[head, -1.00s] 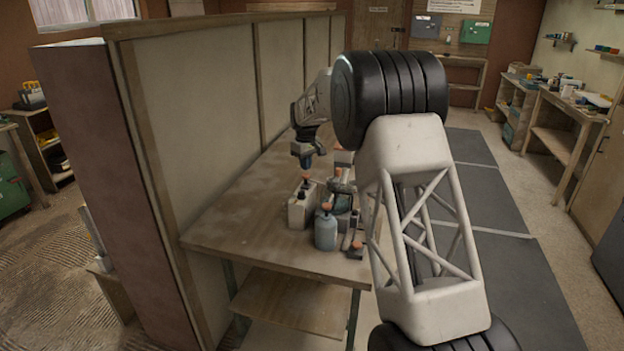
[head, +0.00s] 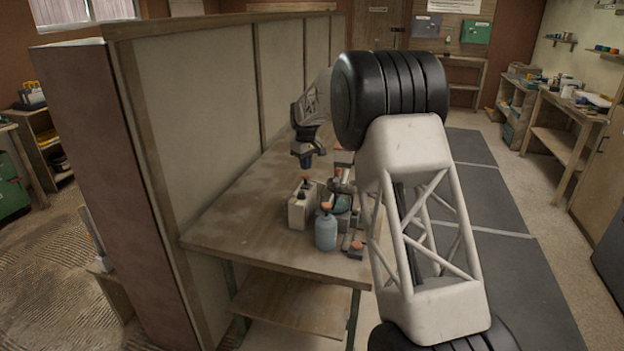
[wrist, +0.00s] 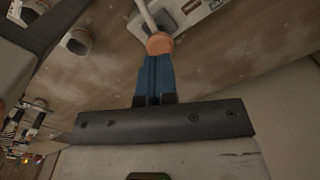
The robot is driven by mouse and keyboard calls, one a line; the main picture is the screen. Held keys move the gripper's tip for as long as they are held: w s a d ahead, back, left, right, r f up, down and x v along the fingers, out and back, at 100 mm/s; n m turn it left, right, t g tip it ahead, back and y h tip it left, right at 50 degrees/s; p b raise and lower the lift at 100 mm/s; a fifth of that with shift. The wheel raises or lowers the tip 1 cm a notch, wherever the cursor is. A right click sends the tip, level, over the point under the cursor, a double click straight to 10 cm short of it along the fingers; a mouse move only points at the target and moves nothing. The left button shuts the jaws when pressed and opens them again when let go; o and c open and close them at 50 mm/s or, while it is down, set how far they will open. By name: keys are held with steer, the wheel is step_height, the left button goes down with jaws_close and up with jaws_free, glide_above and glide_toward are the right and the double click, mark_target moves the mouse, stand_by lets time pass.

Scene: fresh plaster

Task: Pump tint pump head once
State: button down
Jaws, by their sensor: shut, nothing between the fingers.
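A cream container (head: 299,212) stands on the bench with an orange pump head (head: 304,178) above it. My gripper (head: 305,166) is shut and empty, pointing down just above this head, with a small gap in the head view. In the wrist view the blue fingers (wrist: 154,78) are together, and the orange head (wrist: 159,43) shows right at their tips. A pale spout or stem runs from it toward the container (wrist: 195,14). I see no label that tells which container holds tint.
A blue-grey bottle (head: 326,232) with an orange top stands in front to the right. A teal container (head: 343,204) and other items crowd behind it. The bench (head: 240,220) is clear at left, beside a tall panel wall (head: 195,110).

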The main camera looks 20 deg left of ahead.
mark_target(306, 174)
steer(key=shift+f, duration=1.85)
steer(key=shift+r, duration=1.8)
steer(key=shift+r, duration=0.2)
step_height(306, 174, up, 6)
steer(key=shift+f, duration=0.15)
steer(key=shift+d, duration=0.1)
stand_by(0.5)
